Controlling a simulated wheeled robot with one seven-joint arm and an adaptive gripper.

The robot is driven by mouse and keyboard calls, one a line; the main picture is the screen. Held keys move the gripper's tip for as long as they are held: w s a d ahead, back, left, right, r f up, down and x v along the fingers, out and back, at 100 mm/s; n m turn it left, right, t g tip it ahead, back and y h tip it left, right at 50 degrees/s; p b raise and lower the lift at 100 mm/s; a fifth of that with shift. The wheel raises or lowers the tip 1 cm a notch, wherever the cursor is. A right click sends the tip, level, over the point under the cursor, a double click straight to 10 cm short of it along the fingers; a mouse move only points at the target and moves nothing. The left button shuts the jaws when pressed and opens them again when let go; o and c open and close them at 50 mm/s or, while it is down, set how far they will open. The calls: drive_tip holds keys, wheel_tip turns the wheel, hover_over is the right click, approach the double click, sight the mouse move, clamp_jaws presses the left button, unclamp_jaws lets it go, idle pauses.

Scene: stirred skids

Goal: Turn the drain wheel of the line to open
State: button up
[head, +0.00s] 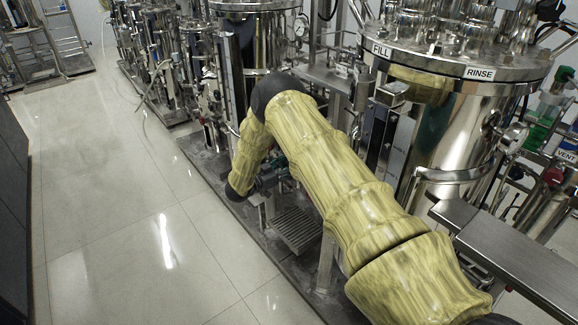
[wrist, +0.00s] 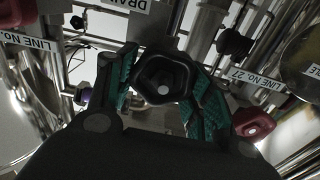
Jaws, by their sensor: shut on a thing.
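In the wrist view, the black drain wheel (wrist: 163,88) is a lobed handwheel with a pale round centre. It sits between the green-padded fingers of my gripper (wrist: 160,75), which is shut on it. A white label (wrist: 128,4), cut off at the top edge and reading "DRA…", stands just beyond the wheel. In the head view my yellow-sleeved arm hides the wheel and most of my gripper; only a bit of green shows low beside the skid. How far the wheel is turned cannot be told.
In the wrist view, a red handle (wrist: 254,125) is close at right, and a black knob (wrist: 234,42) lies beyond. "LINE NO." labels (wrist: 262,82) flank the wheel. In the head view, a steel tank (head: 455,130) stands right of my arm; the tiled floor (head: 130,220) at left is clear.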

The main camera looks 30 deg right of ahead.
drive_tip(key=shift+a+f+n, duration=0.1)
drive_tip(key=shift+n, duration=0.7)
drive_tip(key=o, duration=1.1)
drive_tip(key=shift+w, duration=0.1)
drive_tip(key=shift+c, duration=0.2)
drive_tip(key=s+a, duration=0.1)
drive_tip(key=a, duration=1.1)
